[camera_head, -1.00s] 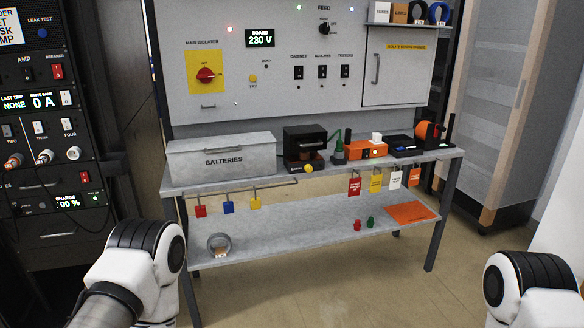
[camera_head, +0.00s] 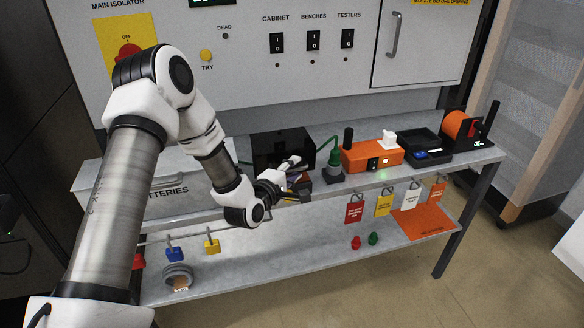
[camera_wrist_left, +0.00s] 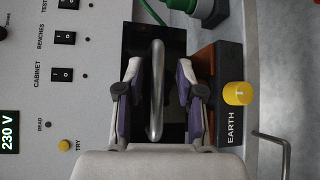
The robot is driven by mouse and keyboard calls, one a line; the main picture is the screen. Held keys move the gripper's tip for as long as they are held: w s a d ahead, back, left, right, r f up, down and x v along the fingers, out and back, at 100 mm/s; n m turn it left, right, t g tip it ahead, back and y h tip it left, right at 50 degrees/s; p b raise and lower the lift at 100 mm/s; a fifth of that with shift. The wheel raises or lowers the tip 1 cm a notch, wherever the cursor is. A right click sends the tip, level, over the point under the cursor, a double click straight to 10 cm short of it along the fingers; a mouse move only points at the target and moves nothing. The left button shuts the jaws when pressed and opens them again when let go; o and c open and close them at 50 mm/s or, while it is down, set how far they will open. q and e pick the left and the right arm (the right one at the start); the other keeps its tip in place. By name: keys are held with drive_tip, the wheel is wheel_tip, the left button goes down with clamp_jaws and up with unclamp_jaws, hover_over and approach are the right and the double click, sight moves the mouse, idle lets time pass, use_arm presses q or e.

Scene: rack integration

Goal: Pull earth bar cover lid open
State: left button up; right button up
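The earth bar box with its black cover lid (camera_head: 284,146) stands on the bench top, partly behind my left gripper (camera_head: 296,178). In the left wrist view the dark lid (camera_wrist_left: 174,42) faces the camera and a grey metal bar handle (camera_wrist_left: 157,88) runs along it. My left gripper (camera_wrist_left: 159,76) is open, with one finger on each side of the handle and a gap visible on both sides. The base beside the lid is marked EARTH and carries a yellow knob (camera_wrist_left: 237,93). The lid looks shut. My right gripper is out of view.
A grey batteries box (camera_head: 165,195) is left of the earth box, partly behind my left arm. Padlocks and tags hang below the bench edge.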

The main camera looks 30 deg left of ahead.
use_arm(q)
drive_tip(key=shift+r, duration=0.15)
drive_tip(key=shift+s+r, duration=0.1)
drive_tip(key=shift+s, duration=0.2)
drive_tip(key=shift+w+a+f, duration=0.1)
drive_tip(key=shift+w+f, duration=0.1)
drive_tip(key=shift+w, duration=0.05)
clamp_jaws()
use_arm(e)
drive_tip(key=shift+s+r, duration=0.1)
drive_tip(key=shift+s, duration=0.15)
use_arm(q)
drive_tip(key=shift+r, duration=0.15)
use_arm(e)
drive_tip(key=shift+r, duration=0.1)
